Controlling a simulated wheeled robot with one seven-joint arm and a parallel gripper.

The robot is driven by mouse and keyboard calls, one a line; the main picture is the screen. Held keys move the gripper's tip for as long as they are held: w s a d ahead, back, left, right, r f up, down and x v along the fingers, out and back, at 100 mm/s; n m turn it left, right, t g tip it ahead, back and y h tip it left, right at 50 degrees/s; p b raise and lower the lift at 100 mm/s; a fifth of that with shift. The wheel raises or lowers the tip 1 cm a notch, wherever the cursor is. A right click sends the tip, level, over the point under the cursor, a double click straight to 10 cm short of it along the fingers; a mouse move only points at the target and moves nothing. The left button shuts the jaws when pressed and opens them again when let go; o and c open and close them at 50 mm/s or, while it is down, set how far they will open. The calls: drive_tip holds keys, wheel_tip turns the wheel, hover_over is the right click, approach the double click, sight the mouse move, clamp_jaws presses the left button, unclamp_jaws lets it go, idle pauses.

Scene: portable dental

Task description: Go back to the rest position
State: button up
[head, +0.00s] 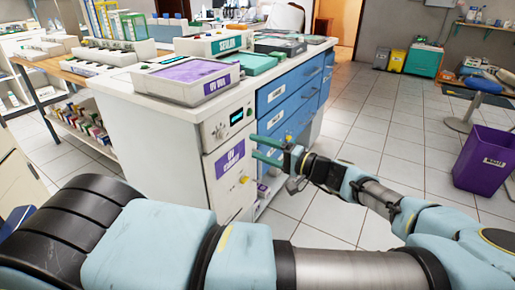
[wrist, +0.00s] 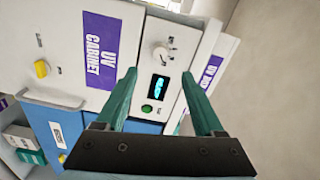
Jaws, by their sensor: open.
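My gripper (head: 268,149) is open and empty in the head view, in front of the white cabinet's right side and the blue drawers. The wrist view shows its two green fingers (wrist: 163,100) apart with nothing between them. Behind them is the UV cabinet (wrist: 60,30), with a purple label, a yellow knob, a dial, a small lit display and a green button. The cabinet (head: 222,175) also shows in the head view, its door looking shut. The fingers appear apart from the cabinet front, though the exact gap is hard to tell.
A tray with a purple surface (head: 185,77) sits on the cabinet top. Blue drawers (head: 275,95) lie behind my gripper. A purple bin (head: 484,163) stands at the right. The tiled floor (head: 365,130) between the drawers and the bin is clear.

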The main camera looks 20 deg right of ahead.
drive_tip(key=s+a+f+n+g+h+p, duration=0.1)
drive_tip(key=s+a+n+g+h+p, duration=0.15)
drive_tip(key=a+g, duration=0.55)
drive_tip(key=s+a+f+n+g+h+p, duration=0.1)
drive_tip(key=a+f+n+g+p, duration=0.15)
drive_tip(key=a+g, duration=0.6)
drive_tip(key=s+a+r+t+h+p, duration=0.1)
drive_tip(key=a+r+t+h+p, duration=0.1)
drive_tip(key=r, duration=0.9)
drive_tip(key=s+a+r+n+t+h+p, duration=0.1)
drive_tip(key=a+r+t+h+p, duration=0.2)
drive_tip(key=r+h, duration=0.4)
wheel_tip(320, 180, up, 4)
drive_tip(key=shift+s+a+f+p, duration=0.2)
drive_tip(key=shift+a+p, duration=0.45)
drive_tip(key=shift+a, duration=0.5)
